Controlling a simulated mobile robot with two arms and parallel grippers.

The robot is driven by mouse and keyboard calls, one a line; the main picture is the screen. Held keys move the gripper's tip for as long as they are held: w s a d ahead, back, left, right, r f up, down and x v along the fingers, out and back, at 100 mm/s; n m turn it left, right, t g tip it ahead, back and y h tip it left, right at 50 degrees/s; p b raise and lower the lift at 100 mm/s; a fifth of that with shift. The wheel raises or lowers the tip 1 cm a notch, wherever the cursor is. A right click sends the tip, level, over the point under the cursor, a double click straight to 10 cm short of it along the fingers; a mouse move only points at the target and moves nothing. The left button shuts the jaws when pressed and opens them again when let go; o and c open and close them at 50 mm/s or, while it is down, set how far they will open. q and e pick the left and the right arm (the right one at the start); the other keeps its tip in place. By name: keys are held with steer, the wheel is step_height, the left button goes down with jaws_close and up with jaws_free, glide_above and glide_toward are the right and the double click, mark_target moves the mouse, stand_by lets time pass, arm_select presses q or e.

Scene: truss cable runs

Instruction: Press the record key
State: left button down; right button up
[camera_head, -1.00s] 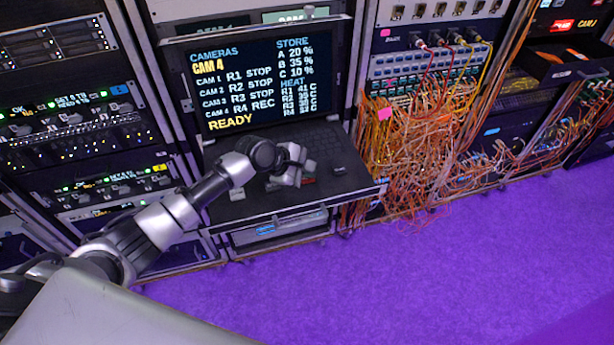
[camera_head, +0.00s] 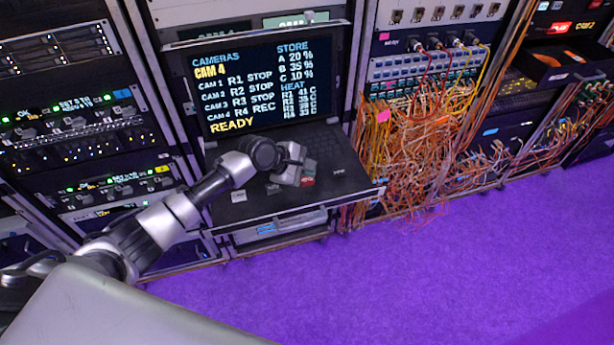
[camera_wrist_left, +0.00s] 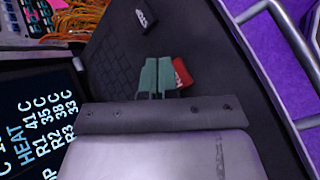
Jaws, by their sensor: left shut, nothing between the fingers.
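The red key (camera_head: 308,181), which I take as the record key, is on the dark pull-out keyboard shelf (camera_head: 228,210) below a screen. My left gripper (camera_head: 292,178) is shut and empty, low over the shelf, immediately left of the red key. In the left wrist view the shut greenish fingertips (camera_wrist_left: 157,74) overlap the near side of the red key (camera_wrist_left: 182,73) and hide part of it. I cannot tell whether they touch it. The screen (camera_head: 265,80) reads CAM 4, R1 to R3 STOP, R4 REC, and READY. My right gripper is not in view.
A pale-labelled key (camera_head: 238,196) is left on the shelf, and a dark one (camera_head: 338,172) is right. Tangled orange cables (camera_head: 410,160) hang right of the shelf. Equipment racks (camera_head: 75,120) stand at left. The purple floor (camera_head: 420,270) is clear.

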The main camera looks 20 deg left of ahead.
mark_target(307, 181)
arm_select(q)
step_height(307, 181, up, 3)
steer(key=p, duration=0.3)
steer(key=shift+p, duration=0.3)
steer(key=shift+r, duration=1)
stand_by(0.9)
